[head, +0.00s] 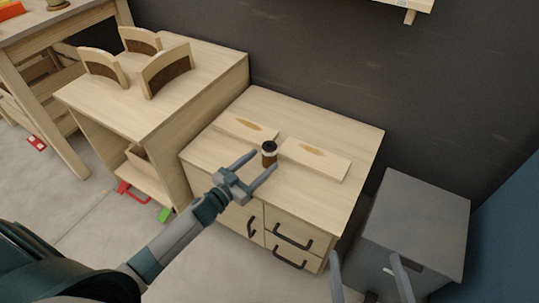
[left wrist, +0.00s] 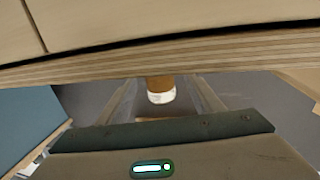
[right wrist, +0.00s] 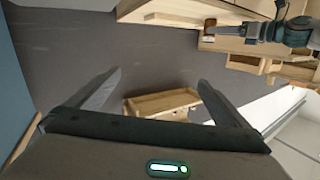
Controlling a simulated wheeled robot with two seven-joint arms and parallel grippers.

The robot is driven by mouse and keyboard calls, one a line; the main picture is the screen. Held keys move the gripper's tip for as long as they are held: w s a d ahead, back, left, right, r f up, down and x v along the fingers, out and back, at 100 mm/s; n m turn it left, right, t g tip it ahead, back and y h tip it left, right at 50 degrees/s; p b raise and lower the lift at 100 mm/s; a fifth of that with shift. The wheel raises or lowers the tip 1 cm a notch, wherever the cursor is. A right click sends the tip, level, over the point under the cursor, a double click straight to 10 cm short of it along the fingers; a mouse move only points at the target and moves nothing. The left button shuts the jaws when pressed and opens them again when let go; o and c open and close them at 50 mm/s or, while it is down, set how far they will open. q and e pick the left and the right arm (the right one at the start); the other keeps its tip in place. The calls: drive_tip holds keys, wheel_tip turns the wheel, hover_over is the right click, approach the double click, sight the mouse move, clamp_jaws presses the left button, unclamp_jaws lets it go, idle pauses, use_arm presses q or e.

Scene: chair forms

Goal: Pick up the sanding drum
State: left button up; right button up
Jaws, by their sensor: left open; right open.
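The sanding drum (head: 269,153), a small brown cylinder with a pale, dark-centred top, stands upright on the light wood drawer cabinet (head: 330,205). My left gripper (head: 262,160) is open, with its fingertips on either side of the drum or just short of it. In the left wrist view the drum (left wrist: 160,90) shows between the two open fingers, with a gap on each side. My right gripper (head: 367,256) is open and empty, low at the right, away from the drum. It also shows open in the right wrist view (right wrist: 159,76).
Two flat wooden boards (head: 316,158) (head: 245,130) lie close to the drum on the cabinet top. A higher wooden bench (head: 150,95) with several curved chair backs stands to the left. A grey box (head: 415,225) stands to the right. A dark wall rises behind.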

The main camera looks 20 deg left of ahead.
sight(264, 158)
use_arm(q)
drive_tip(key=shift+r+b+x, duration=0.2)
drive_tip(key=shift+b+x, duration=0.1)
drive_tip(key=shift+x, duration=2)
drive_tip(key=shift+s, duration=0.1)
use_arm(e)
drive_tip(key=r, duration=0.1)
drive_tip(key=t, duration=0.1)
drive_tip(key=r, duration=0.1)
drive_tip(key=shift+s+a+r+t+y, duration=0.1)
drive_tip(key=shift+a+r+t+y, duration=0.2)
drive_tip(key=shift+r+t, duration=0.1)
use_arm(q)
drive_tip(key=shift+c, duration=0.3)
drive_tip(key=c, duration=1.3)
drive_tip(key=shift+r, duration=0.15)
